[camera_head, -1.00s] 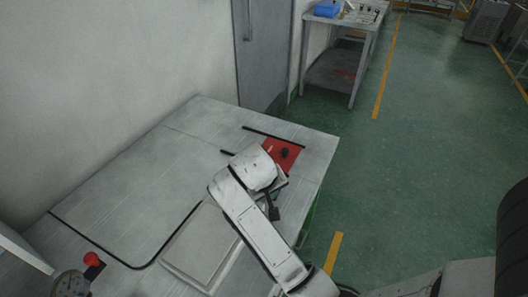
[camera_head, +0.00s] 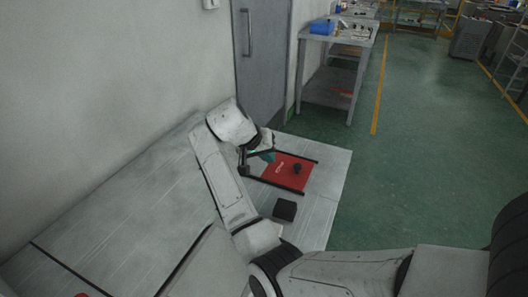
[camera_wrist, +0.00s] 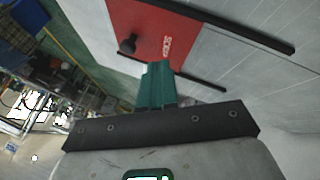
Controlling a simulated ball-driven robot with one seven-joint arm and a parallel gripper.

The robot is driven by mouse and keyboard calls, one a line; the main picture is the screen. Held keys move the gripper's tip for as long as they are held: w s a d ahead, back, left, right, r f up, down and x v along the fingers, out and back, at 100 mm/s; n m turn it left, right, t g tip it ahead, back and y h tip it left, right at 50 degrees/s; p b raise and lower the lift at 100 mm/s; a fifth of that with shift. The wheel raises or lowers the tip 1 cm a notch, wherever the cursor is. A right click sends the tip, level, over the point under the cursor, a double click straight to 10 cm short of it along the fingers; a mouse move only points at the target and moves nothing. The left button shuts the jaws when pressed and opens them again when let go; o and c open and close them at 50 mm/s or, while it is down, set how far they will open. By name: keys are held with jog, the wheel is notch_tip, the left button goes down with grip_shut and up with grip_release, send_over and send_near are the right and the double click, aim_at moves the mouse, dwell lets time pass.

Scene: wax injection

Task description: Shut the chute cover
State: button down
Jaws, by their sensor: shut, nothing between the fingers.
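The chute cover is a flat red plate (camera_head: 281,174) with a black knob (camera_head: 297,168) and white lettering. It lies between two black rails on the grey top, towards the rails' right end in the head view. Bare grey surface shows between the rails to its left. In the wrist view the red plate (camera_wrist: 140,28) and its knob (camera_wrist: 127,45) are at the upper left. My gripper (camera_head: 267,156) is at the plate's far left edge, with its green fingers together and empty. The fingers (camera_wrist: 155,68) point at the plate's lower edge in the wrist view. I cannot tell whether they touch it.
A small black box-like thing (camera_head: 284,210) is on the grey top in front of the near rail (camera_head: 272,184). A wall and a grey door (camera_head: 262,60) stand behind. A table with a blue bin (camera_head: 321,27) is farther back.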

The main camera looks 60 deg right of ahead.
aim_at(286, 175)
jog(key=x, duration=0.5)
jog(key=shift+s+d+r, duration=0.1)
jog(key=shift+s, duration=0.15)
jog(key=shift+s+d, duration=0.25)
jog(key=shift+s, duration=0.2)
jog(key=shift+s+d, duration=0.25)
jog(key=shift+s, duration=0.2)
jog(key=shift+s+d+f, duration=0.25)
jog(key=shift+s+d, duration=0.05)
jog(key=shift+s, duration=0.2)
jog(key=shift+p, duration=0.35)
